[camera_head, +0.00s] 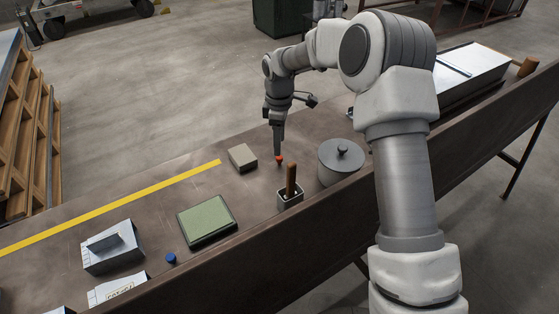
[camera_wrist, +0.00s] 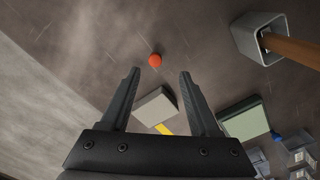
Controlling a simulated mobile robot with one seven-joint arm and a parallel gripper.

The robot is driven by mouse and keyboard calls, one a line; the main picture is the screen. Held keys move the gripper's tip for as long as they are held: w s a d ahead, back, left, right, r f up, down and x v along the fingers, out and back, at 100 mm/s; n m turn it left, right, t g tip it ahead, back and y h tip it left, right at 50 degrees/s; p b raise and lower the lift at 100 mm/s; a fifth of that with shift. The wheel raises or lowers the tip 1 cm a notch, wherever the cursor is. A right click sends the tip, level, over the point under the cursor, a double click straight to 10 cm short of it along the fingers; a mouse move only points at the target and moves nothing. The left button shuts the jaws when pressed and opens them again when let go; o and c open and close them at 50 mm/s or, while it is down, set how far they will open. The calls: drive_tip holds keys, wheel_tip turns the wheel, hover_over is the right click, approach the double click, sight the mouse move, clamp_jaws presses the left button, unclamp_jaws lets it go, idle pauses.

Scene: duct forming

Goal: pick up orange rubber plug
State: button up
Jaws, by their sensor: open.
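The orange rubber plug (camera_head: 279,160) stands on the dark brown bench top. In the wrist view the plug (camera_wrist: 155,60) shows as a small round orange shape, a little beyond the fingertips and between their lines. My gripper (camera_head: 279,152) points down just above the plug in the head view. In the wrist view my gripper (camera_wrist: 160,72) has its two black fingers spread apart with nothing between the tips. I cannot tell the exact height of the fingertips over the plug.
A grey-beige block (camera_head: 242,157) lies left of the plug. A square holder with a brown handle (camera_head: 290,196) stands in front of it, and a lidded grey pot (camera_head: 341,162) stands to the right. A green-topped pad (camera_head: 206,220) and a blue plug (camera_head: 171,258) lie further left.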

sight(279, 161)
drive_tip(key=f, duration=0.7)
drive_tip(key=shift+w+f+b, duration=0.3)
drive_tip(key=shift+w+f, duration=0.05)
drive_tip(key=shift+w, duration=0.05)
clamp_jaws()
